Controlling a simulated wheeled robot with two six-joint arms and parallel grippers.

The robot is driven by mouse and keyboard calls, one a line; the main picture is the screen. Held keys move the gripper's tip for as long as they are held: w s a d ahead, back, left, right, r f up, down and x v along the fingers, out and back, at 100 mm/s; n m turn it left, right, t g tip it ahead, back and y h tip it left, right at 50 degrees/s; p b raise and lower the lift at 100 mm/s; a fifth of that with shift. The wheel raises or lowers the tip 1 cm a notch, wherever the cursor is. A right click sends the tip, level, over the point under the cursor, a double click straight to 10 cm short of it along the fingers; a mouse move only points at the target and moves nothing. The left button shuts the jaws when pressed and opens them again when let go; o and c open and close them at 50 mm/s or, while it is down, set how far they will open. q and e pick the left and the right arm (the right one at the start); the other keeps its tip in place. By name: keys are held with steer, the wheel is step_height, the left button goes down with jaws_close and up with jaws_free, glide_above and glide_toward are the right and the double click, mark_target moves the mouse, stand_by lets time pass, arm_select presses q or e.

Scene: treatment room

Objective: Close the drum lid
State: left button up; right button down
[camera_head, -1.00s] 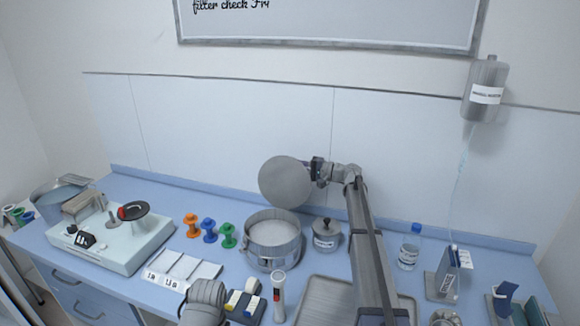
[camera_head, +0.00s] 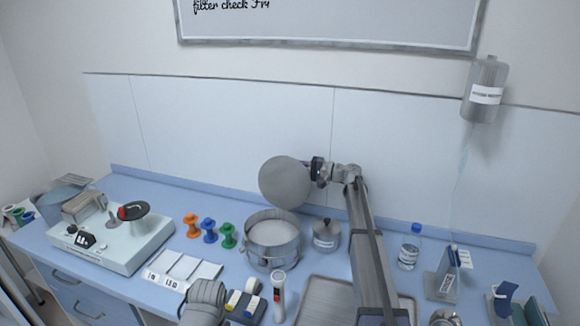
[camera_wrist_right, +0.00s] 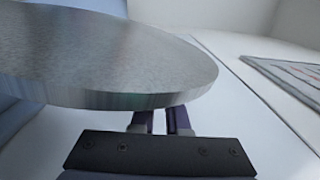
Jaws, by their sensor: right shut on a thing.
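The drum (camera_head: 272,246) is a round grey metal vessel standing open on the blue counter. The drum lid (camera_head: 284,183) is a grey disc, held tilted up on edge above and behind the drum, apart from its rim. My right gripper (camera_head: 314,170) is at the lid's right edge and is shut on it. In the right wrist view the lid (camera_wrist_right: 110,55) fills the upper left, and the gripper's two dark fingers (camera_wrist_right: 160,122) meet its near edge. What the fingers grip under the edge is partly hidden. Part of my left arm shows at the bottom; its gripper is not visible.
A lidded pot (camera_head: 326,235) stands right of the drum. Orange, blue and green spools (camera_head: 209,230) stand to its left. A white-and-red cylinder (camera_head: 278,296) is in front, with a metal tray (camera_head: 325,302) to the right. A bottle (camera_head: 409,248) stands further right.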

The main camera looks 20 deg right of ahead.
steer(key=shift+s+a, duration=0.1)
steer(key=shift+s, duration=0.05)
steer(key=shift+s+a+r+n+p, duration=0.3)
steer(key=shift+s+a+n, duration=0.1)
steer(key=shift+s+n, duration=0.25)
steer(key=s+a+n, duration=0.2)
steer(key=s, duration=0.1)
steer(key=s+a+r+n+p, duration=0.1)
steer(key=s+n, duration=0.1)
steer(key=shift+a, duration=0.15)
steer(key=s+a+f+n+b, duration=0.2)
steer(key=s+f+n+b, duration=0.1)
steer(key=s+n, duration=0.1)
steer(key=s+a+f+n+b, duration=0.3)
steer(key=s+f+n+b, duration=0.1)
steer(key=n, duration=0.1)
steer(key=s+a+f+n+b, duration=0.3)
steer(key=f+n+b, duration=0.1)
steer(key=n, duration=0.1)
steer(key=shift+s, duration=0.4)
steer(key=shift+s+a+f+b, duration=0.15)
steer(key=shift+s+f+b, duration=0.05)
steer(key=shift+f+b, duration=0.45)
steer(key=c, duration=0.9)
jaws_free()
steer(key=shift+c, duration=0.2)
